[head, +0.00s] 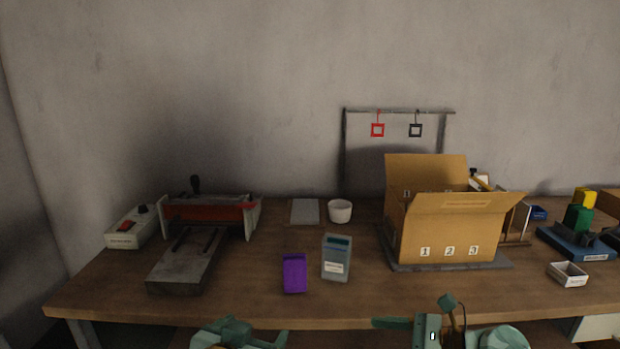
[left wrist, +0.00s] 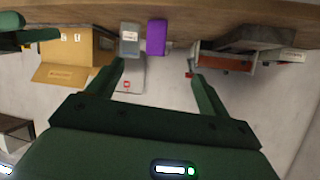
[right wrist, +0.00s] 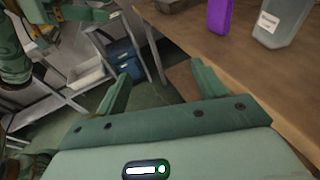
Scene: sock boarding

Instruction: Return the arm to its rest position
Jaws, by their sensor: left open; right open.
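My left gripper (head: 243,332) is at the bottom of the head view, low in front of the table's front edge. In the left wrist view its two green fingers (left wrist: 157,72) stand apart with nothing between them. My right gripper (head: 408,324) is at the bottom right of centre in the head view, also near the front edge. In the right wrist view its fingers (right wrist: 160,74) are spread and empty. Both grippers are partly cut off by the head view's lower border.
On the table (head: 120,292) stand a purple box (head: 294,273), a grey container (head: 337,258), a white cup (head: 340,211) and an open cardboard box (head: 450,235). A press-like device (head: 210,215) is at left. A small white tray (head: 568,275) lies at right. The front middle is clear.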

